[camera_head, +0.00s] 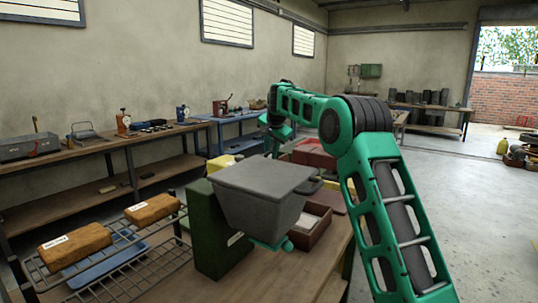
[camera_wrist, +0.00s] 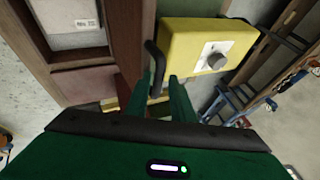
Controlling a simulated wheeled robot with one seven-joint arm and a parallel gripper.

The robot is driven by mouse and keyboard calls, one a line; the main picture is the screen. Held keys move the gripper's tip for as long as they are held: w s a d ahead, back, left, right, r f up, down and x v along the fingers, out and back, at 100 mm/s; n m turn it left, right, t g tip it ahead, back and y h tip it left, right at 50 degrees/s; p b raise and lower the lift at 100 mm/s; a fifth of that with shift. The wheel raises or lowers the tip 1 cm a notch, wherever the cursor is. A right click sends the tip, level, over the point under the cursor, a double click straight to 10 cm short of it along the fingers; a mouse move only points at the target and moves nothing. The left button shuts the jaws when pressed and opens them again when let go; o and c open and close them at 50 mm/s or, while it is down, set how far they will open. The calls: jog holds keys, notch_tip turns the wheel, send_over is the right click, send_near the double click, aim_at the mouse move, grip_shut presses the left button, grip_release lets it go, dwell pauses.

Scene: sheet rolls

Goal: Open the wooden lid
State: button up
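A brown wooden panel (camera_wrist: 127,35), seemingly the lid, shows at the upper middle of the wrist view. A dark bar handle (camera_wrist: 152,62) stands along its right edge. My gripper (camera_wrist: 157,92) has its two green fingers apart, with the lower end of the handle appearing between them. I cannot tell whether either finger touches it.
A yellow box with a knob (camera_wrist: 208,45) sits close right of the handle. A brown tray with pale contents (camera_head: 310,226) is on the bench. A wire rack (camera_head: 110,265) with wrapped brown blocks is at the front left. Open floor lies to the right.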

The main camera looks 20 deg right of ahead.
jog(key=v, duration=1)
jog(key=shift+a, duration=0.25)
jog(key=s+d+f+n+g, duration=0.1)
jog(key=s+d+f, duration=0.25)
jog(key=s, duration=0.75)
jog(key=s+d+f+n+g+h, duration=0.15)
jog(key=s+d, duration=0.25)
jog(key=s, duration=0.7)
jog(key=s+d+f+g+y, duration=0.1)
jog(key=s+d+f, duration=0.25)
jog(key=s, duration=0.75)
jog(key=s+a+f+g, duration=0.1)
jog(key=s+f, duration=0.3)
jog(key=s, duration=0.5)
jog(key=s+a+f+n+g+y, duration=0.1)
jog(key=s+f, duration=0.4)
jog(key=s, duration=0.5)
jog(key=s+a+f+n+g, duration=0.1)
jog(key=s+f, duration=0.4)
jog(key=s, duration=0.5)
jog(key=shift+s+a, duration=0.15)
jog(key=shift+n+y, duration=0.25)
